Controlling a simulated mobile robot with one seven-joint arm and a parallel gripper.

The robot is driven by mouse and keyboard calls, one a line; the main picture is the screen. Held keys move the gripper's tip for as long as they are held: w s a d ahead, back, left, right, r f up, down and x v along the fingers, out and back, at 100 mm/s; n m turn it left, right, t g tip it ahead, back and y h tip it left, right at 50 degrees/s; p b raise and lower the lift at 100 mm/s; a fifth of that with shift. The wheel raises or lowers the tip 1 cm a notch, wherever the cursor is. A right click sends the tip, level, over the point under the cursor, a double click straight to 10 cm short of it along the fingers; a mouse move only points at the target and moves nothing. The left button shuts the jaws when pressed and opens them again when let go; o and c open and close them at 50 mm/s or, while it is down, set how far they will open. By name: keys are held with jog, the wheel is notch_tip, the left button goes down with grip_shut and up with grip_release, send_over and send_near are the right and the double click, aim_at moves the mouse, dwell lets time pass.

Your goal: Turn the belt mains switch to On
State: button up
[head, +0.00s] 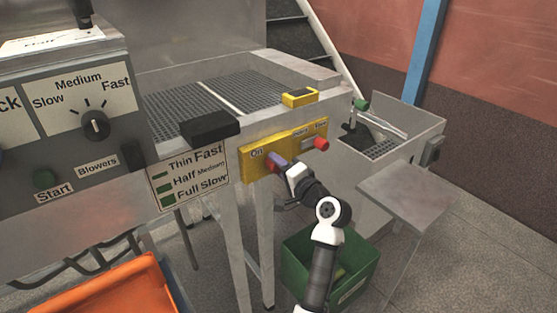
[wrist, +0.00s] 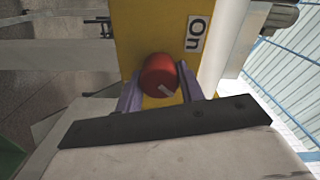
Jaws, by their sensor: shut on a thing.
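The yellow switch panel (head: 290,150) is on the front of the metal belt table. Its left end carries an "On" label, which also shows in the wrist view (wrist: 196,34). The fingers are shut on the knob. The mark's exact setting is hard to tell.
A second red knob (head: 320,143) is at the panel's right end. A blower control box (head: 75,105) stands on the left. A green bin (head: 335,275) is on the floor below my arm, and an orange tray (head: 100,290) is at lower left. A grey side shelf (head: 408,194) is at right.

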jog(key=shift+f+m+p, duration=0.1)
jog(key=shift+m+p, duration=0.2)
jog(key=shift+m, duration=0.2)
jog(key=o, duration=1)
jog(key=b+v, duration=0.4)
jog(key=v, duration=0.9)
jog(key=shift+s+d, duration=0.25)
jog(key=shift+s, duration=0.1)
jog(key=shift+d, duration=0.1)
